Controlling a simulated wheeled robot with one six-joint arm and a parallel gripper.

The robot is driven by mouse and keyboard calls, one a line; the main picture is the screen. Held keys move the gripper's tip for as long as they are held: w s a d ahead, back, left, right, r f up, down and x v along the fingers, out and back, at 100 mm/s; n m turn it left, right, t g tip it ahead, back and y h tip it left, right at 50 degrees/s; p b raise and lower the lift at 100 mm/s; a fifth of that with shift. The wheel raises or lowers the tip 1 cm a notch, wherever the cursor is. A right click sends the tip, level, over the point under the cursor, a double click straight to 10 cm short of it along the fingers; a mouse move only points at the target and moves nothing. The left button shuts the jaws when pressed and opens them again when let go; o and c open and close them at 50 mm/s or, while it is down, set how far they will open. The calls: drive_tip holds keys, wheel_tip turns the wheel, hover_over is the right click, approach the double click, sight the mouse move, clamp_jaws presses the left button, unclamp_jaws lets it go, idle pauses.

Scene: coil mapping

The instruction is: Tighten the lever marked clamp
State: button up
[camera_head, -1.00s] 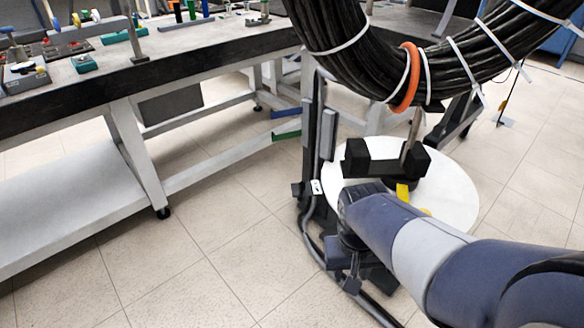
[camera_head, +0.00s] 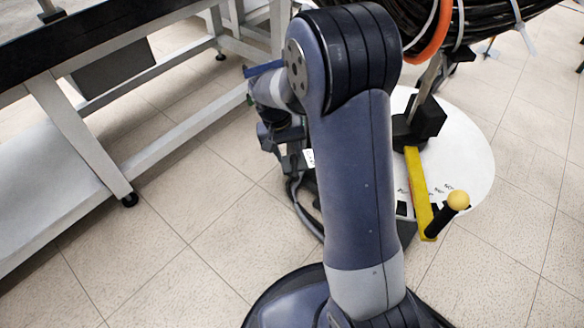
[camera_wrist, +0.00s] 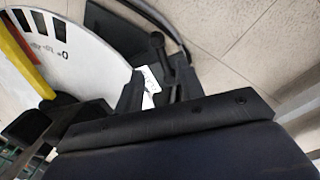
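My gripper (camera_wrist: 157,78) shows in the wrist view with its two black fingers apart. Between and just beyond them are a white label (camera_wrist: 151,82), too small to read, and a dark lever-like part with a round knob (camera_wrist: 157,40). I cannot tell whether the fingers touch it. In the head view a small white label (camera_head: 309,158) sits on the dark stand beside the disc. My gripper there is mostly hidden by my arm, near this stand. No readable clamp marking shows in either view.
A white disc (camera_head: 468,150) with angle marks stands right of my arm. A black cable coil (camera_head: 485,18) hangs above. A workbench (camera_head: 95,150) stands left; floor between is clear.

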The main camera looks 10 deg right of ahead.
sight(294, 172)
drive_tip(key=f+b, duration=0.1)
drive_tip(key=f, duration=0.1)
drive_tip(key=d+f+b, duration=0.1)
drive_tip(key=f, duration=0.2)
drive_tip(key=f+b, duration=0.1)
drive_tip(key=f, duration=0.2)
drive_tip(key=shift+s+d+f, duration=0.1)
drive_tip(key=shift+d+f, duration=0.15)
drive_tip(key=shift+d, duration=0.1)
drive_tip(key=shift+c, duration=0.6)
clamp_jaws()
